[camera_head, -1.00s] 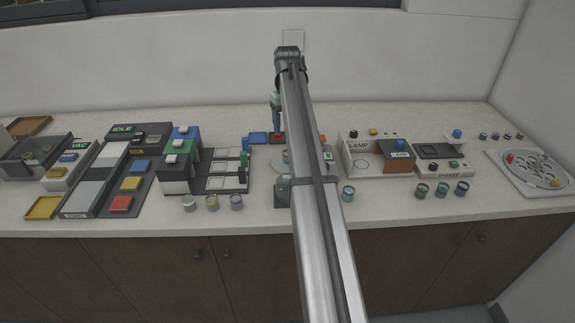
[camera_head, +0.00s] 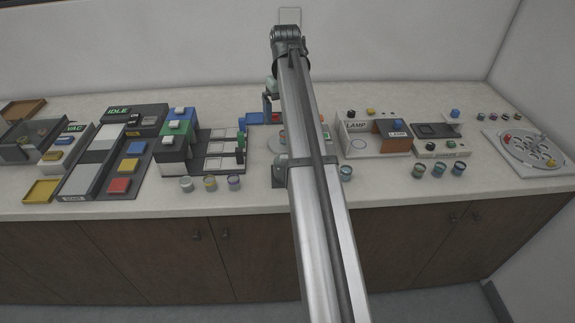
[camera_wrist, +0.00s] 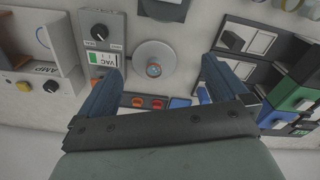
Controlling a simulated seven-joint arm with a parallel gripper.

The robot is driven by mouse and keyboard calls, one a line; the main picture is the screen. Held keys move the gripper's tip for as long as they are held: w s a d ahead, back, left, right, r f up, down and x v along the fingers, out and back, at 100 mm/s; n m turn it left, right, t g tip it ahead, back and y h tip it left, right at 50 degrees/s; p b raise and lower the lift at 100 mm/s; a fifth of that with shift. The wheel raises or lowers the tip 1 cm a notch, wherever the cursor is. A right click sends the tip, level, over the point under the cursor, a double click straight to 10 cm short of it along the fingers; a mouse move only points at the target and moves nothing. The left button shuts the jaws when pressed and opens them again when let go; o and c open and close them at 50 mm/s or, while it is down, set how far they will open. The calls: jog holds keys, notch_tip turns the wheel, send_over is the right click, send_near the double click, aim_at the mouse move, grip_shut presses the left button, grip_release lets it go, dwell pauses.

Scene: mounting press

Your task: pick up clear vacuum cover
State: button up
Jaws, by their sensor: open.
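In the wrist view, a round grey disc (camera_wrist: 154,62) with a small round piece at its centre sits beside a panel marked VAC (camera_wrist: 98,58). I cannot make out for sure whether a clear cover stands over it. My gripper (camera_wrist: 160,74) is open and empty, its two blue fingers either side of the disc in the picture. Their height above it is unclear. In the head view, my arm hides most of this disc.
Blue, green and black blocks (camera_head: 177,135) stand left of my arm, and the lamp unit (camera_head: 372,135) stands right. Small cups (camera_head: 210,183) line the counter's front. A round tray (camera_head: 530,150) is at far right. Coloured pads (camera_wrist: 137,101) lie near my fingers in the wrist view.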

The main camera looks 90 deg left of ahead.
jog(key=d+m, duration=0.2)
jog(key=d, duration=0.5)
jog(key=f, duration=0.5)
jog(key=f+m, duration=0.1)
jog(key=f, duration=0.3)
jog(key=f+m, duration=0.1)
jog(key=f, duration=0.4)
jog(key=shift+a+f, duration=0.25)
jog(key=shift+f, duration=0.1)
jog(key=shift+c, duration=0.5)
jog(key=c, duration=0.6)
